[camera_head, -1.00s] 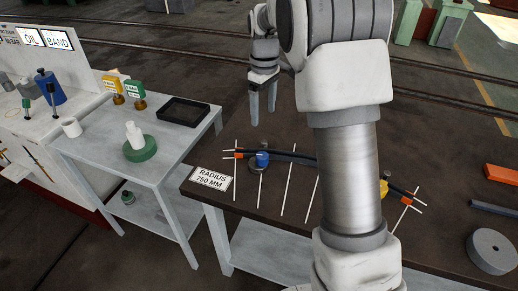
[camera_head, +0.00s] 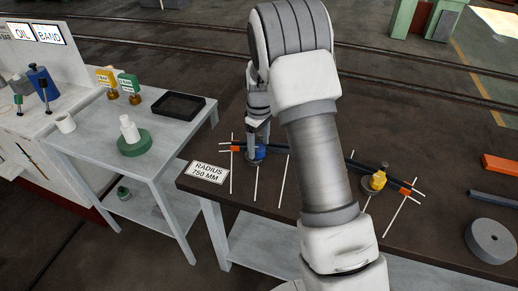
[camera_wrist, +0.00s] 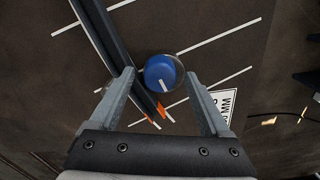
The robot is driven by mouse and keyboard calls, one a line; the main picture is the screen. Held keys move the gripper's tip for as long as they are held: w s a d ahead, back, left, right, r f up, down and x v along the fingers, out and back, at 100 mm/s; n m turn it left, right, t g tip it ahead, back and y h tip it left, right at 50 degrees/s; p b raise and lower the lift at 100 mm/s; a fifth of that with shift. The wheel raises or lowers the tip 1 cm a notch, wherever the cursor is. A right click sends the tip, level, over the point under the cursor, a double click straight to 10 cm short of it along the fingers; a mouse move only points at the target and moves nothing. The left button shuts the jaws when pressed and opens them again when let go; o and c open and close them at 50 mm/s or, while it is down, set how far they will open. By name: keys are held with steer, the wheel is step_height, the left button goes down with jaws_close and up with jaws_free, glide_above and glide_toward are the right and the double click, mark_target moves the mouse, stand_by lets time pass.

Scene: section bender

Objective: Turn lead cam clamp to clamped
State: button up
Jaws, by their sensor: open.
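The blue cam clamp (camera_head: 256,153) sits on a dark round base near the left end of the bent dark bar (camera_head: 357,165). In the wrist view the blue knob (camera_wrist: 160,73) has a white line on top and lies between and just beyond my fingertips. My gripper (camera_head: 260,137) is open, with one finger on each side of the knob; I cannot tell if either touches it. It also shows in the wrist view (camera_wrist: 160,85). A yellow clamp (camera_head: 379,178) stands near the bar's right end. Which clamp is the lead one is not marked.
A "RADIUS 750 MM" sign (camera_head: 206,172) lies at the bench's left corner. White marker lines cross the bench. A grey disc (camera_head: 490,242) and an orange block (camera_head: 499,163) lie at right. A side table (camera_head: 97,148) holds a black tray (camera_head: 178,105).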

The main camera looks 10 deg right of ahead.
steer(key=shift+f, duration=0.85)
jaws_close()
